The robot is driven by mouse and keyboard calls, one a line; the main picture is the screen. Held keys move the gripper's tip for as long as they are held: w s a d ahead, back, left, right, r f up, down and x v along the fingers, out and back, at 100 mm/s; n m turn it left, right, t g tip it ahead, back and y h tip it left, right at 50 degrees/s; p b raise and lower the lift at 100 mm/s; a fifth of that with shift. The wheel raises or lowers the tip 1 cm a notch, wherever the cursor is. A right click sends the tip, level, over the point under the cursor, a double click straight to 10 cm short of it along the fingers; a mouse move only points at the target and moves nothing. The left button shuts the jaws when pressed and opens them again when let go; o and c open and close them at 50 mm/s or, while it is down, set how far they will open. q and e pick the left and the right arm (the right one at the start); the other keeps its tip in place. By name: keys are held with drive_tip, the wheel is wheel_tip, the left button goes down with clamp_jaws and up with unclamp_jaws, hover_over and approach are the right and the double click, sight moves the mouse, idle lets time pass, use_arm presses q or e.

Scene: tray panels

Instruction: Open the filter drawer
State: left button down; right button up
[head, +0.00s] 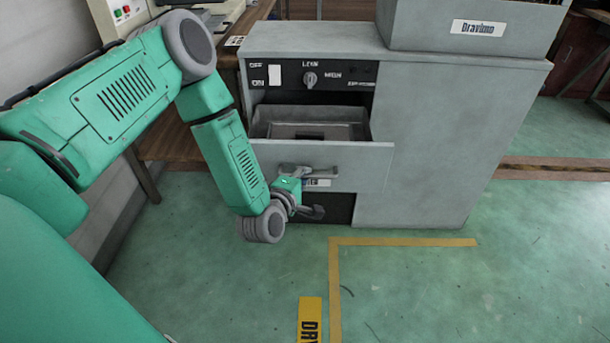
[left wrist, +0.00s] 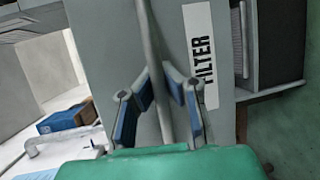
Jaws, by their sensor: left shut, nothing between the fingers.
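The filter drawer (head: 360,163) in the grey machine stands partly pulled out, and its hollow tray (head: 310,125) shows behind the front panel. A grey bar handle (head: 308,171) crosses its front, just above a partly hidden white label (head: 318,183). In the left wrist view the handle (left wrist: 152,45) runs upright beside the FILTER label (left wrist: 200,55). My left gripper (head: 301,190) is at the handle, shut with nothing held. Its blue-padded fingers (left wrist: 158,95) show at either side of the bar's line; contact cannot be told. My right gripper is not in view.
A control panel with a knob (head: 310,78) sits above the drawer, and a dark opening lies below. A grey box (head: 470,35) stands on the machine. A wooden table (head: 170,140) is at the left. The green floor (head: 430,290) in front is clear, with yellow markings.

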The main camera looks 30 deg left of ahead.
use_arm(q)
drive_tip(key=c, duration=2.3)
unclamp_jaws()
drive_tip(key=shift+s+d+f, duration=0.2)
drive_tip(key=shift+s+f, duration=0.05)
drive_tip(key=shift+s, duration=0.05)
drive_tip(key=o, duration=0.7)
drive_tip(key=shift+s+r, duration=0.1)
drive_tip(key=shift+r, duration=0.15)
drive_tip(key=shift+s, duration=0.25)
drive_tip(key=v, duration=1.1)
drive_tip(key=shift+s, duration=0.15)
drive_tip(key=shift+d, duration=0.1)
